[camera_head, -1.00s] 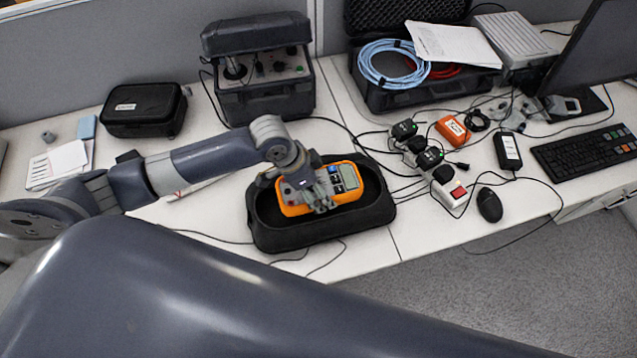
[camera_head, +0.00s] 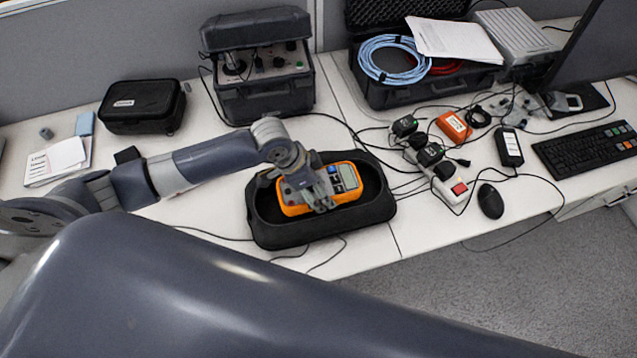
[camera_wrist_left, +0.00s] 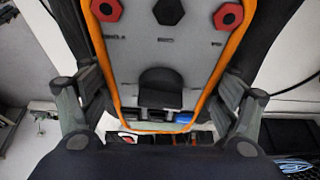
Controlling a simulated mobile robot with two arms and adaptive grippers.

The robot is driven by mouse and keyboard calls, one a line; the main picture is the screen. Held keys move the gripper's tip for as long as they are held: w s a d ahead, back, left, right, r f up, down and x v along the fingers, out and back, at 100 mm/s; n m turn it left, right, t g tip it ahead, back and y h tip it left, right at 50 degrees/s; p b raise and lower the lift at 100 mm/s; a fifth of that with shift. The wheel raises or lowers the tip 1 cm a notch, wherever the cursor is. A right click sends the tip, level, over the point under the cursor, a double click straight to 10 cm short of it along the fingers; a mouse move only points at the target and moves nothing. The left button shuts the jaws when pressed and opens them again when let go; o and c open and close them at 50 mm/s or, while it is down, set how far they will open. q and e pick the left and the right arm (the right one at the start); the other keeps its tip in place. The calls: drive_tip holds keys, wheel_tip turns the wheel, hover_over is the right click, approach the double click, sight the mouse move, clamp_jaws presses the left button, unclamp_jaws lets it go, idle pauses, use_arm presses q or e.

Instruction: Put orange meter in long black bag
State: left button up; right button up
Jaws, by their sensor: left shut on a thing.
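The orange meter (camera_head: 347,181), with a grey face and small screen, is inside the long black bag (camera_head: 275,238), an open oval tray-like case on the table. My left gripper (camera_head: 318,197) is over the meter and shut on it. In the left wrist view, the meter (camera_wrist_left: 165,60) fills the middle between the two fingers of my left gripper (camera_wrist_left: 160,110). The fingers hide part of the meter, and whether it rests on the bag's bottom cannot be told. My right gripper is not in view.
A black equipment case (camera_head: 265,95) stands behind the bag. An open case with blue cable (camera_head: 390,60) is at the back. A power strip (camera_head: 448,190) with plugs, a mouse (camera_head: 490,201) and a keyboard (camera_head: 590,150) lie to the right. A closed black case (camera_head: 142,105) is at left.

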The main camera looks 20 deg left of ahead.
use_arm(q)
drive_tip(key=shift+f+b, duration=0.4)
drive_tip(key=shift+f, duration=0.55)
drive_tip(key=o, duration=1.6)
drive_tip(key=shift+w+r, duration=0.1)
drive_tip(key=shift+r, duration=0.05)
wheel_tip(320, 180, up, 5)
drive_tip(key=p, duration=0.5)
wheel_tip(320, 180, up, 6)
drive_tip(key=p, duration=0.6)
drive_tip(key=shift+p, duration=0.35)
